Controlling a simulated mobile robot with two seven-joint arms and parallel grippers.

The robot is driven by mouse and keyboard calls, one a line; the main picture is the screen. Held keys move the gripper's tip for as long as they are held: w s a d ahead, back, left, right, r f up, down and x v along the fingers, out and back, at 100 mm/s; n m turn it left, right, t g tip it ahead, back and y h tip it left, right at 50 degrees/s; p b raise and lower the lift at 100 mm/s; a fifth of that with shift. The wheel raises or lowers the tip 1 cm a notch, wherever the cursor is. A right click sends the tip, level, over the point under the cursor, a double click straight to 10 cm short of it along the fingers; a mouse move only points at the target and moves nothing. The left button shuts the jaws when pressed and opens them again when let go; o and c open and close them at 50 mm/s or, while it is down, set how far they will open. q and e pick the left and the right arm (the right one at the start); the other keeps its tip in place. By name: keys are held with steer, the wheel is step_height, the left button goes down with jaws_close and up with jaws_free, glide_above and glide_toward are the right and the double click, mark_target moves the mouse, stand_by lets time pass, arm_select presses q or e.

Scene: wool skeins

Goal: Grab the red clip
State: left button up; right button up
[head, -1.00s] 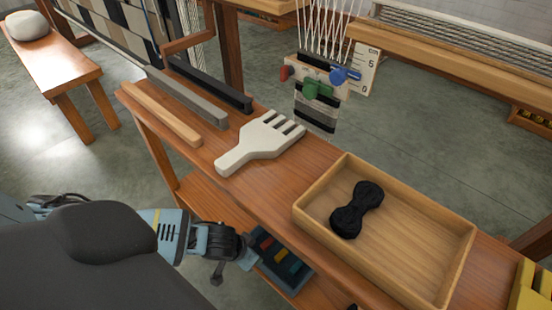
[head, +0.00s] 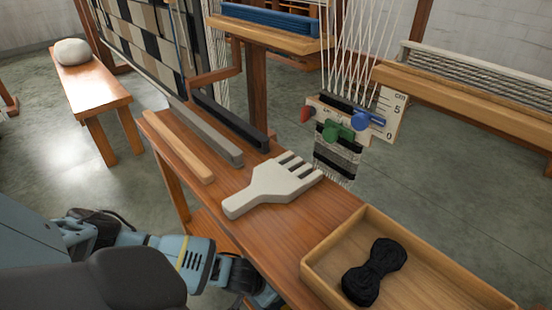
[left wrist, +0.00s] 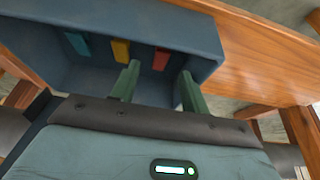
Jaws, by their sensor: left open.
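The red clip (head: 306,114) is small and sits at the left edge of a wooden board with scale marks, above a small striped weaving, in the head view. A green clip (head: 338,132) and a blue clip (head: 369,118) sit on the same board to its right. My left gripper (left wrist: 158,72) is open and empty in the left wrist view, its green fingers in front of a dark blue box. In the head view, the left arm is low at the left, far from the red clip, and its fingertips are hidden. My right gripper is out of view.
The dark blue box (left wrist: 205,38) holds teal, yellow and red strips. On the wooden bench lie a white comb (head: 270,187), grey and black bars, a wooden bar, and a tray (head: 330,238) with a black skein (head: 374,272). The bench top stands between my left arm and the clips.

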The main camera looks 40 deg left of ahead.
arm_select(q)
steer(key=b+x, duration=0.2)
steer(key=x, duration=0.2)
steer(key=shift+a+f, duration=0.1)
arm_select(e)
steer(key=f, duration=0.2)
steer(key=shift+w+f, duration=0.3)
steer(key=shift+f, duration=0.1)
arm_select(q)
jaws_close()
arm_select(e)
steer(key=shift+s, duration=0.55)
